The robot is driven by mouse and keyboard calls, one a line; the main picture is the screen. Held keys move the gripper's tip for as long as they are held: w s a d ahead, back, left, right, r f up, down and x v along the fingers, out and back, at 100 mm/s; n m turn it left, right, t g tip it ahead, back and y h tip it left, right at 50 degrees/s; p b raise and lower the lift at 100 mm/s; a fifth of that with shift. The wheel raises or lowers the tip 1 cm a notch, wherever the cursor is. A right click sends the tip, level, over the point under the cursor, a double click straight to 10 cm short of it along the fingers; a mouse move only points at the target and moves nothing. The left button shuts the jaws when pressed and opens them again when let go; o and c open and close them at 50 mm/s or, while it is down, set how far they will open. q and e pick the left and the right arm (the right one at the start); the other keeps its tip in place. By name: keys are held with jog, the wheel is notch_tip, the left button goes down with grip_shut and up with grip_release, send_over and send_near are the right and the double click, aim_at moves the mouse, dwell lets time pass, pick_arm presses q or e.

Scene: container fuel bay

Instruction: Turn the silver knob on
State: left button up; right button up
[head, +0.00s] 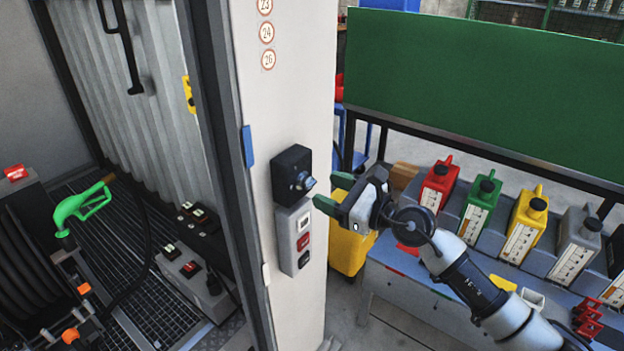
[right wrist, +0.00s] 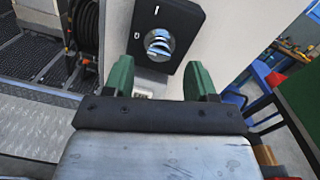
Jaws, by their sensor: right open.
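The silver knob (head: 304,181) sits on a black square box on the white pillar. In the right wrist view the knob (right wrist: 158,44) shows face-on, with white marks beside it on the black plate (right wrist: 185,22). My right gripper (head: 328,193) is open and empty, just to the right of the knob and apart from it in the head view. In the right wrist view its two green fingertips (right wrist: 162,78) stand either side, a little below the knob. My left gripper is not in view.
A switch panel (head: 296,238) is mounted right below the black box. A green fuel nozzle (head: 82,208) is at the left. Several coloured cans, including a red one (head: 438,186), stand on the bench at the right. A green board (head: 480,75) is behind them.

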aim_at(312, 184)
jog(key=x, duration=0.3)
jog(key=shift+w+a, duration=0.25)
jog(key=shift+a, duration=0.1)
jog(key=shift+w+a+p, duration=0.2)
jog(key=shift+a+p, duration=0.1)
jog(key=shift+c, duration=0.2)
jog(key=c, duration=0.9)
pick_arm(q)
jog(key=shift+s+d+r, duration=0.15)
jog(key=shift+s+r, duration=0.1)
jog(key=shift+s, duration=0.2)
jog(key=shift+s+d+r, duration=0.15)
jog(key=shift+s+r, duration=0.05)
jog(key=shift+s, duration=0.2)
